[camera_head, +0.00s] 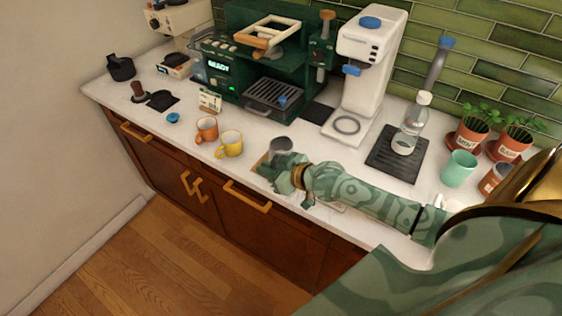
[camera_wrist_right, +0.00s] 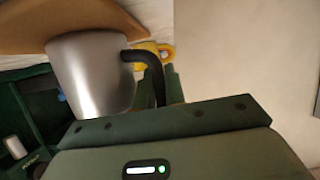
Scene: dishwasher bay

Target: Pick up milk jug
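The milk jug (camera_head: 280,146) is a grey metal pitcher on a wooden board (camera_head: 262,162) near the counter's front edge. In the right wrist view the jug (camera_wrist_right: 92,75) shows large, with its black handle (camera_wrist_right: 150,72) towards my gripper. My right gripper (camera_head: 284,172) is right at the jug, on its near side. A green finger (camera_wrist_right: 174,84) stands beside the handle. The other finger is not clear, so I cannot tell whether the gripper touches or grips the handle. My left gripper is not in view.
An orange mug (camera_head: 206,130) and a yellow mug (camera_head: 230,144) stand left of the jug. Behind are a green espresso machine (camera_head: 262,60) and a white grinder (camera_head: 366,70). A bottle (camera_head: 412,125), a green cup (camera_head: 459,168) and potted plants (camera_head: 469,134) stand right.

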